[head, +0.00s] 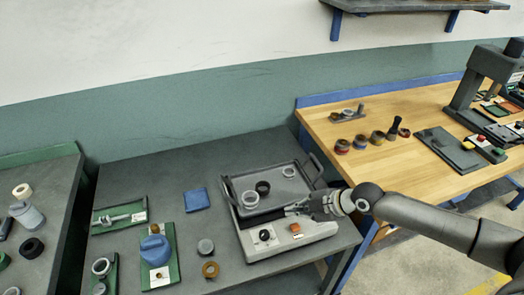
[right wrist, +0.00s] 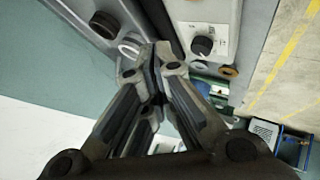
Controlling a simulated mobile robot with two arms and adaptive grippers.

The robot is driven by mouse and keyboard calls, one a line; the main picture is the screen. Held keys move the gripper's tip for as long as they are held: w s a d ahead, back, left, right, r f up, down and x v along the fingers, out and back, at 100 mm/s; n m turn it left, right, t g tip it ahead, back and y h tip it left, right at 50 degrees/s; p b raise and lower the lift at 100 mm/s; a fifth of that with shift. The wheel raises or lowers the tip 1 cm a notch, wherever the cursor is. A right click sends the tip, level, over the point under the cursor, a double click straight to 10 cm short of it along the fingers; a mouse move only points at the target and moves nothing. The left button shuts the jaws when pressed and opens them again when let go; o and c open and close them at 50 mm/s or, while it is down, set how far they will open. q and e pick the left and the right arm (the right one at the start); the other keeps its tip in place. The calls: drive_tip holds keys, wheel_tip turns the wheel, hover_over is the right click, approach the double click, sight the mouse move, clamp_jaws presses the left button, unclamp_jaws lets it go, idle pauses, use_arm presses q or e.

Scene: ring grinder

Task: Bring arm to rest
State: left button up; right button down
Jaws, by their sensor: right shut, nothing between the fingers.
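My right arm (head: 425,218) comes in from the right in the head view. Its gripper (head: 290,210) is shut and empty, low over the front part of the grey grinder machine (head: 330,228). The closed fingertips also show in the right wrist view (right wrist: 157,58). I cannot tell whether they touch the machine. Inside the machine's tray, behind the fingers, are a black ring (head: 263,187), a white ring (head: 250,199) and a pale ring (head: 289,172). My left gripper is not in view.
The machine's front panel has a black knob (head: 265,236) and an orange button (head: 295,229). A raised handle (head: 312,168) stands at the tray's right. Left are a blue cloth (head: 196,199), loose rings and green trays. A wooden bench (head: 400,160) stands right, with several rings and a press.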

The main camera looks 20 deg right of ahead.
drive_tip(key=shift+a, duration=0.1)
drive_tip(key=s+a+f+m+g, duration=0.2)
drive_tip(key=s+a+f+m, duration=0.15)
drive_tip(key=s+a, duration=0.95)
drive_tip(key=s+d+m+g+h, duration=0.1)
drive_tip(key=s+d+m+h, duration=0.5)
drive_tip(key=s+d+m, duration=0.45)
wheel_tip(320, 180, down, 29)
drive_tip(key=s+a+m+g+b, duration=0.1)
drive_tip(key=s+m+b, duration=0.1)
drive_tip(key=b, duration=0.2)
drive_tip(key=s+d+f+g+b, duration=0.1)
drive_tip(key=s+d+f+b, duration=0.1)
drive_tip(key=s+f, duration=1.5)
wheel_tip(320, 180, down, 2)
drive_tip(key=shift+d+n+g, duration=0.3)
drive_tip(key=shift+d, duration=0.1)
